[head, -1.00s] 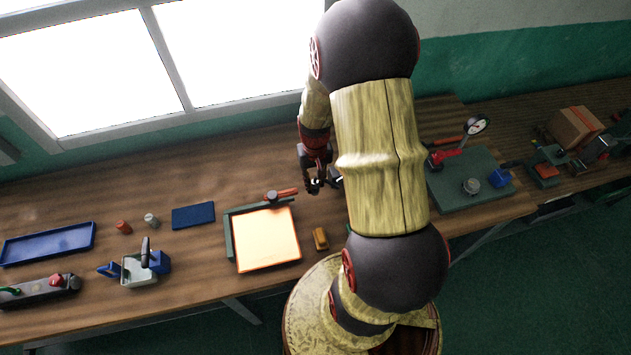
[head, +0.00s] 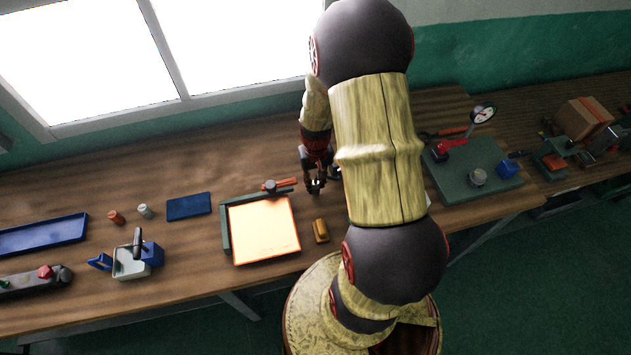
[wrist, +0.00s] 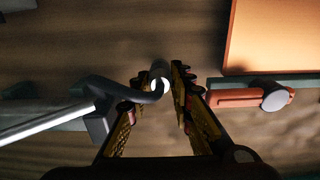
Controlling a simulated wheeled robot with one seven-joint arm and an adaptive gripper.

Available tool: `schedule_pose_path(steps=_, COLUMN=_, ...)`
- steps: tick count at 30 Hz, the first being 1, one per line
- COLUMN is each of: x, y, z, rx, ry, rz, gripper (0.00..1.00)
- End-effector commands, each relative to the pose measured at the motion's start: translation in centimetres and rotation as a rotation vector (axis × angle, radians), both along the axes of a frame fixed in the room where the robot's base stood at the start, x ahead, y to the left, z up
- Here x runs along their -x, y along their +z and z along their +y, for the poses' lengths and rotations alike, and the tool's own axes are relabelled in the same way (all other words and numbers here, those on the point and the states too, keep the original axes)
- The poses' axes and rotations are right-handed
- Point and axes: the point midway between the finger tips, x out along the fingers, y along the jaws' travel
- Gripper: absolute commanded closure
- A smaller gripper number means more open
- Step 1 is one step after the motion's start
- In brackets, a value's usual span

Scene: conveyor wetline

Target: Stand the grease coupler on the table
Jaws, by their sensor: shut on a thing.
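My gripper (wrist: 160,88) is shut on a small grey cylinder, which I take to be the grease coupler (wrist: 160,71). In the wrist view it sits between the fingertips with a bright end facing the camera. A dark curved hose or hook (wrist: 125,90) runs to it from the left, where a silver rod (wrist: 40,122) and a dark block show; I cannot tell whether they are joined to it. In the head view my gripper (head: 316,187) is low over the wooden table (head: 250,150), right of the orange-edged tray. The coupler is too small to make out there.
The bright tray (head: 264,230) has an orange-handled tool (head: 280,185) at its back edge. A yellow-brown block (head: 321,230) lies in front of my gripper. A green plate (head: 470,180) with a gauge stands right. Bare table lies behind the tray. My arm hides part of the table.

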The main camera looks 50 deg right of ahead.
Motion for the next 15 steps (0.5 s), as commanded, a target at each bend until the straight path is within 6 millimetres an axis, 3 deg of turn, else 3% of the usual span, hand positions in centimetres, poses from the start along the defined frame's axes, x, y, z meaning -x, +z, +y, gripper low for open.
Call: schedule_pose_path(steps=15, x=0.0, y=-0.49, z=0.0, rx=0.0, ry=0.0, rz=0.0, gripper=1.0)
